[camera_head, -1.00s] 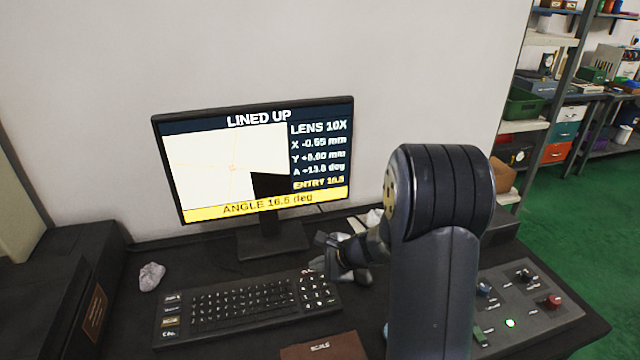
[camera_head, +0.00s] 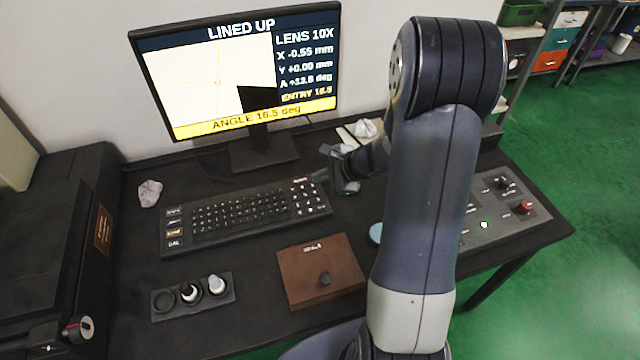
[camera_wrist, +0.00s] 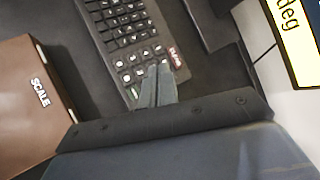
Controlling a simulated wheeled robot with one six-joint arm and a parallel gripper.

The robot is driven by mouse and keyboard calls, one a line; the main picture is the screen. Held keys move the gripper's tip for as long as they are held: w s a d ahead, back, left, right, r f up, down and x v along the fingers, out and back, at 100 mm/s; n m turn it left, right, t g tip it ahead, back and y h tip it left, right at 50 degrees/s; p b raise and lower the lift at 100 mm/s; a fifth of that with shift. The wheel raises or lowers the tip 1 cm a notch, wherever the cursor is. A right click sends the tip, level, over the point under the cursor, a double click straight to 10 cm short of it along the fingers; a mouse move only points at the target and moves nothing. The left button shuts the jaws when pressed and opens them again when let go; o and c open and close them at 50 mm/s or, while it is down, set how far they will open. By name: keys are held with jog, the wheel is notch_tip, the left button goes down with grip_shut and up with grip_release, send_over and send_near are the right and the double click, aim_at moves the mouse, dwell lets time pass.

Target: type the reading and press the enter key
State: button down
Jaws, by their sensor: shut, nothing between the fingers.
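A black keyboard (camera_head: 245,215) lies on the dark desk, with a number pad at its right end; the pad also shows in the wrist view (camera_wrist: 138,62). The monitor (camera_head: 240,75) reads "LINED UP", "ANGLE 16.5 deg" and "ENTRY 16.5". My gripper (camera_head: 338,172) is at the keyboard's right end. In the wrist view my gripper's fingers (camera_wrist: 156,82) are together and empty, over the number pad beside a key with a red label (camera_wrist: 175,57). The fingers hide part of the pad. I cannot tell whether the tips touch a key.
A brown box (camera_head: 320,270) marked "SCALE" lies in front of the keyboard; it also shows in the wrist view (camera_wrist: 30,100). A lens holder (camera_head: 192,297), a crumpled cloth (camera_head: 149,193) and a control panel (camera_head: 505,212) with knobs stand around.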

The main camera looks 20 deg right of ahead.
jog(key=shift+s+d+r+p, duration=0.2)
jog(key=shift+s+r+p, duration=0.1)
jog(key=shift+s, duration=0.15)
jog(key=shift+s+d+r+p, duration=0.15)
jog(key=shift+s+d+r, duration=0.1)
jog(key=shift+s, duration=0.15)
jog(key=shift+f, duration=0.1)
jog(key=b, duration=0.6)
send_over(325, 209)
notch_tip(325, 209, down, 7)
jog(key=shift+r, duration=0.1)
jog(key=shift+f+b, duration=0.75)
jog(key=shift+f, duration=0.15)
jog(key=shift+f, duration=0.15)
dwell(0.6)
jog(key=shift+f+b, duration=0.3)
jog(key=shift+b, duration=0.35)
